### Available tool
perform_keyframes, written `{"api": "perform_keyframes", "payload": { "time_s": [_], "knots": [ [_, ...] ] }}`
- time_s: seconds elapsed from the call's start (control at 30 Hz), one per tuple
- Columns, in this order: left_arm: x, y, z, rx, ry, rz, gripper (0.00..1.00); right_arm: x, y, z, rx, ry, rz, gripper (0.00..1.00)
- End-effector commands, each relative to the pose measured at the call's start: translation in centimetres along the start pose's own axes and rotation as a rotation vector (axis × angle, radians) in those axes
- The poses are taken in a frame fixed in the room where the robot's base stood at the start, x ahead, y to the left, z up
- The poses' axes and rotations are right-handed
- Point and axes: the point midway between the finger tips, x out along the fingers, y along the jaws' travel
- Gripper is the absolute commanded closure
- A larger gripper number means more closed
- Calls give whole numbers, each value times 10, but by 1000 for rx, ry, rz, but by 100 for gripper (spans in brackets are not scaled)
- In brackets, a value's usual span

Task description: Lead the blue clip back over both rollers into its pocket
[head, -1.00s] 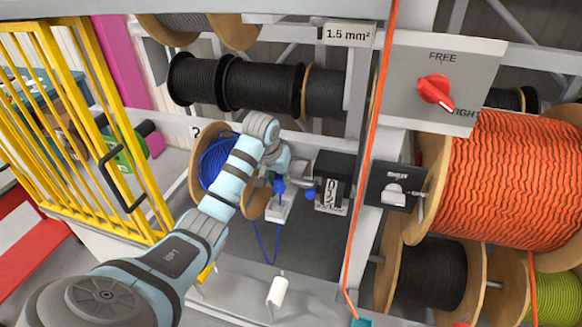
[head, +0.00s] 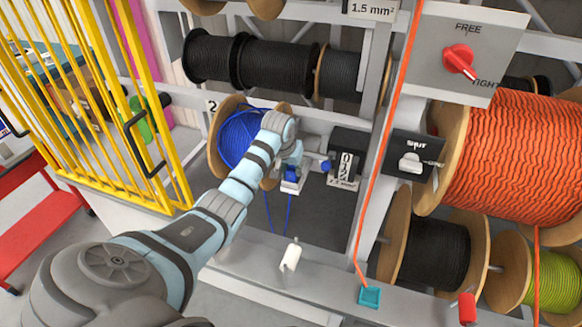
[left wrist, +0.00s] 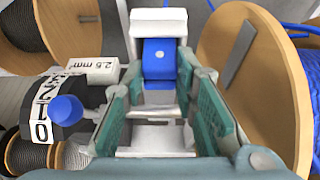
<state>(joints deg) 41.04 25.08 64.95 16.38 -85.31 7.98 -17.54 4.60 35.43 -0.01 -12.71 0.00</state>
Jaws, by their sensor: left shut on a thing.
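The blue clip (head: 291,173) is between the fingers of my left gripper (head: 290,172). In the left wrist view the clip (left wrist: 160,60) is at the tips of the teal-padded fingers, and my gripper (left wrist: 160,75) is shut on it. A small white block (head: 291,187) is directly at the clip; I cannot tell whether the clip sits in it. The blue cable (head: 268,212) hangs in two strands below the reel and the clip; its lower bend is hidden behind the front ledge. One white roller (head: 290,257) stands at the ledge. My right gripper is out of view.
The blue cable's wooden reel (head: 217,150) is left of the gripper. A counter box (head: 346,150) with a blue knob (head: 326,165) is close on the right. An orange cable (head: 381,190) runs down to a teal clip (head: 369,297). A yellow gate (head: 140,120) stands left.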

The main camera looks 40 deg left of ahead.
Motion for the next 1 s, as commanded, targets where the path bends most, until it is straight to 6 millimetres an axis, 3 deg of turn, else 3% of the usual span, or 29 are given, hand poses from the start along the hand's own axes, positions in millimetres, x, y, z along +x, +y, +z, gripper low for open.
{"api": "perform_keyframes", "payload": {
  "time_s": [0.07,0.1,0.2,0.57,0.67,1.0],
  "knots": [
    [0,0,0,0,0,0,100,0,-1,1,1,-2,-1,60],
    [0,0,0,0,0,0,68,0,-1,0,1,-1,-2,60],
    [0,0,0,0,0,0,52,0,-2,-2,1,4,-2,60],
    [-5,0,0,0,0,0,51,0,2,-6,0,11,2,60],
    [-22,0,-2,1,4,1,51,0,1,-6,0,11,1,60],
    [-108,1,-1,1,2,0,51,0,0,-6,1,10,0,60]
  ]
}}
